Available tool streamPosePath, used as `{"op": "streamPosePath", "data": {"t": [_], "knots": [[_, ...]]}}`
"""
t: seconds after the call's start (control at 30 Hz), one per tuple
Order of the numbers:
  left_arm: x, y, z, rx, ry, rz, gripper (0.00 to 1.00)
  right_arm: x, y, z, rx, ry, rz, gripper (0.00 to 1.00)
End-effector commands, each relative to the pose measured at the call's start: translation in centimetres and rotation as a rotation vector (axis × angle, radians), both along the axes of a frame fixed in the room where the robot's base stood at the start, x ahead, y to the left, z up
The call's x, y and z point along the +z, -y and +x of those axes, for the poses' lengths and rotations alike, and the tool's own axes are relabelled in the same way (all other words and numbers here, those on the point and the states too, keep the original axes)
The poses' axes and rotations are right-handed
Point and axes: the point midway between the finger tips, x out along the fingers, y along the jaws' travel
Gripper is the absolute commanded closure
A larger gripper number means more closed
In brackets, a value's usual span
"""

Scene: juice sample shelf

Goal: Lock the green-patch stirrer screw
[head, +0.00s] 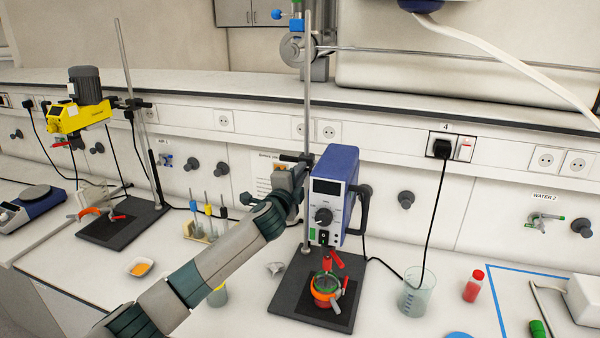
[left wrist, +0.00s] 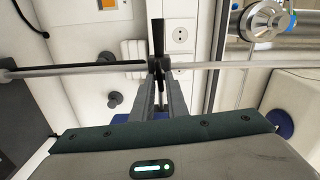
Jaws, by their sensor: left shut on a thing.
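The blue overhead stirrer (head: 350,165) has a small green patch (head: 312,234) low on its front. It is mounted on an upright metal rod (head: 307,90) above a dark base plate (head: 288,292). My left gripper (head: 301,169) reaches up to the rod at the stirrer's back left. In the left wrist view my left gripper (left wrist: 161,72) is shut on the black clamp screw (left wrist: 158,38) at the rod (left wrist: 215,65). The screw is mostly hidden by the fingers and arm in the head view. My right gripper is not in view.
A red-clamped vessel (head: 325,288) sits under the stirrer. A yellow stirrer (head: 80,115) stands on another stand at left. A beaker (head: 415,293) and red bottle (head: 473,287) stand at right. A tube rack (head: 207,228) and orange-filled dish (head: 139,267) lie near my arm.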

Motion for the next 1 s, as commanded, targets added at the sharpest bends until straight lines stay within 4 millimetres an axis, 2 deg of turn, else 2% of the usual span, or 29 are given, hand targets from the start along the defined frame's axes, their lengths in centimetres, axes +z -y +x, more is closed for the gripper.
{"op": "streamPosePath", "data": {"t": [0.3, 0.73, 0.77, 0.8, 1.0], "knots": [[-0.32, -0.06, -0.01, 0.001, 0.03, 0.107, 1.0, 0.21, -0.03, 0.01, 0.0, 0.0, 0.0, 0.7], [-0.36, -0.03, -0.02, 0.001, 0.034, 0.117, 1.0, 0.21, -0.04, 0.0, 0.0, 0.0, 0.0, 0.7], [-0.37, -0.03, -0.02, 0.001, 0.034, 0.117, 0.82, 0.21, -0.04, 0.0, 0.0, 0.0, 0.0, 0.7], [-0.36, -0.03, -0.02, 0.001, 0.034, 0.117, 0.72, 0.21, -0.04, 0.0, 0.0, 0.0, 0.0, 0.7], [-0.22, -0.02, -0.01, 0.001, 0.035, 0.116, 0.7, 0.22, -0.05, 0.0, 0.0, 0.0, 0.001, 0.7]]}}
